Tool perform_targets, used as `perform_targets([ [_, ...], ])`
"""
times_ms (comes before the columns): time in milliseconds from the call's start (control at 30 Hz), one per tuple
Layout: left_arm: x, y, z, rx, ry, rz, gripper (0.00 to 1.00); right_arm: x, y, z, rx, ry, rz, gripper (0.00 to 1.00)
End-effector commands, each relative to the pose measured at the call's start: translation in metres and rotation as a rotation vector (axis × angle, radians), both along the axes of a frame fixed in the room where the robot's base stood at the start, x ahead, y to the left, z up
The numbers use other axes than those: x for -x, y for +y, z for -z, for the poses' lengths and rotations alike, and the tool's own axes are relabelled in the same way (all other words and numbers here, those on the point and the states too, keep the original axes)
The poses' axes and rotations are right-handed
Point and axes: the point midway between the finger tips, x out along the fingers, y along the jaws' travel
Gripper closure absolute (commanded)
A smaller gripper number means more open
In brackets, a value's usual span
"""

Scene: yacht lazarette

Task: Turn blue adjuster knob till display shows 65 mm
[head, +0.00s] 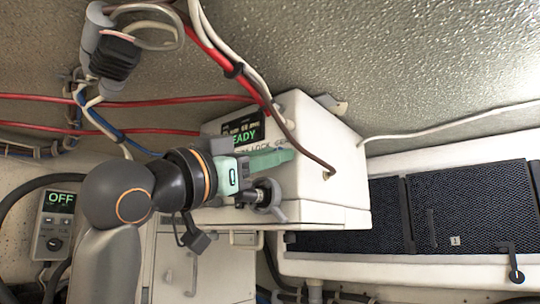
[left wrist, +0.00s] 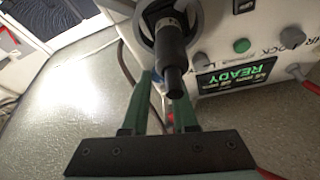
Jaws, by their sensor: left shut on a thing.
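A white box (head: 330,160) carries a lit display (head: 242,131) reading READY in green; smaller text above is unclear. The display also shows upside down in the left wrist view (left wrist: 236,75). My left gripper (head: 283,158) has its green fingers reaching along the box front, close below the display. No blue knob is clearly visible. My right gripper is not in view.
A grey control unit (head: 52,224) reading OFF is at the left. Red and white cables hang around the box. Dark mesh panels (head: 450,212) are at the right.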

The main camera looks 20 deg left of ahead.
Motion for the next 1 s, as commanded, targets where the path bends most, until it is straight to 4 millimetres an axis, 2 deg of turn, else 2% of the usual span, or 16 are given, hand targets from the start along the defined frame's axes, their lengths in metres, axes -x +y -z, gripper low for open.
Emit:
perform_targets([
  [467,0.001,-0.002,0.001,0.073,0.026,0.002,1.00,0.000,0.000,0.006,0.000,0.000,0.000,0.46],
  [1000,0.002,-0.006,0.001,0.474,0.172,0.003,1.00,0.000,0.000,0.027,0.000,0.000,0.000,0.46],
])
